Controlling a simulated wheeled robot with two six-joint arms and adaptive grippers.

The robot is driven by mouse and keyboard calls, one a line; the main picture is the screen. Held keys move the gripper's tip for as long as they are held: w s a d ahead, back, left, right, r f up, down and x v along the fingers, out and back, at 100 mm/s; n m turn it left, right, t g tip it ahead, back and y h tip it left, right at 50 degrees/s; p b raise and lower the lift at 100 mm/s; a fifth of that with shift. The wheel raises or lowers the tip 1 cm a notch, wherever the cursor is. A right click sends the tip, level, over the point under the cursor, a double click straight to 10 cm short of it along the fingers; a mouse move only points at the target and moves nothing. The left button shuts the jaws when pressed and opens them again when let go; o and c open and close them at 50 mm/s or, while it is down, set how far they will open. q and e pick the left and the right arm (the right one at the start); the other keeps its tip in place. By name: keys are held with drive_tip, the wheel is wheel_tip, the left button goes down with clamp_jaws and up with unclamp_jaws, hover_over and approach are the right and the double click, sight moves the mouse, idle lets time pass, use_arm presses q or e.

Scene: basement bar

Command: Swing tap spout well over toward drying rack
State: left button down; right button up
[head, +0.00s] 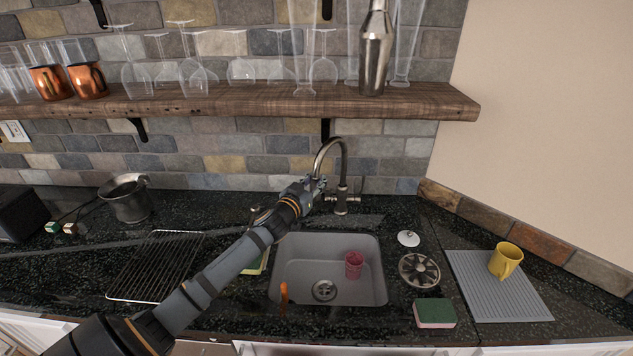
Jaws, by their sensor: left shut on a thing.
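The tap (343,170) stands behind the sink (383,290), its curved metal spout arching up and over to the left. My left gripper (315,186) is shut on the lower, outlet end of the spout, left of the tap's base. The gripper's fingers partly hide the spout's tip. A wire rack (154,264) lies on the counter left of the sink, behind my left arm from the spout. My right gripper is not in view.
A pink cup (354,264) is in the sink. To the right are a sponge (435,313), a round metal strainer (419,270), a white-rimmed stopper (408,238) and a grey ribbed mat (490,293) with a yellow mug (505,261). A wooden shelf (240,101) with glasses hangs above.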

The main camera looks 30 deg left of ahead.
use_arm(q)
drive_tip(key=shift+a+f, duration=0.1)
drive_tip(key=shift+f, duration=0.15)
drive_tip(key=c, duration=1.5)
unclamp_jaws()
drive_tip(key=o, duration=0.4)
drive_tip(key=shift+s+a+r, duration=0.15)
drive_tip(key=shift+s, duration=0.05)
drive_tip(key=shift+o, duration=0.2)
drive_tip(key=s, duration=0.7)
drive_tip(key=shift+s+d, duration=0.25)
drive_tip(key=shift+d, duration=0.15)
